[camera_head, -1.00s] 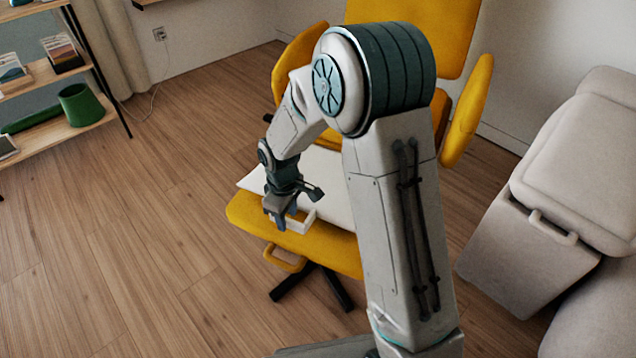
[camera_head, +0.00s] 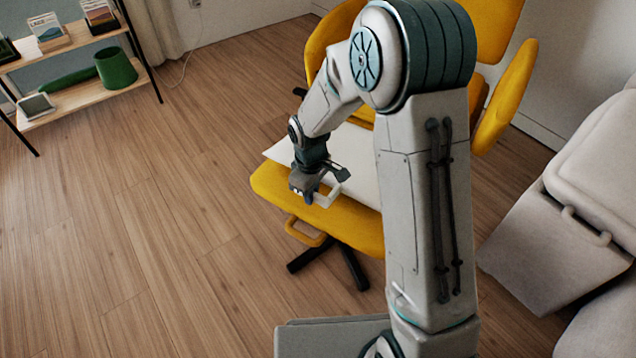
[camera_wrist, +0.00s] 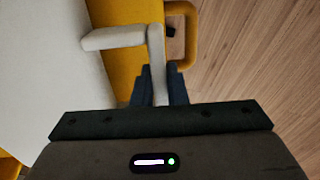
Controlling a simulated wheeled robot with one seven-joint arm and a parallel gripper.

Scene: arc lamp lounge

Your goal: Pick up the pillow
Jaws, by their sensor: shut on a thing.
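The pillow (camera_head: 352,152) is white and lies flat on the seat of a yellow chair (camera_head: 350,222). My arm hides part of it in the head view. A pale looped handle (camera_wrist: 115,38) stands out from the pillow's edge; it also shows in the head view (camera_head: 327,197). My gripper (camera_head: 308,193) is at the front of the seat, at this handle. In the wrist view, the fingers of my gripper (camera_wrist: 158,88) are shut on the handle's outer bar. The pillow appears to rest on the seat; I cannot tell any gap beneath it.
The chair has yellow armrests (camera_head: 507,95) and a yellow front loop (camera_head: 303,232). A grey lidded box (camera_head: 540,245) stands at the right. A shelf (camera_head: 75,100) with a green pot (camera_head: 115,69) is at the far left. The wooden floor at the left is clear.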

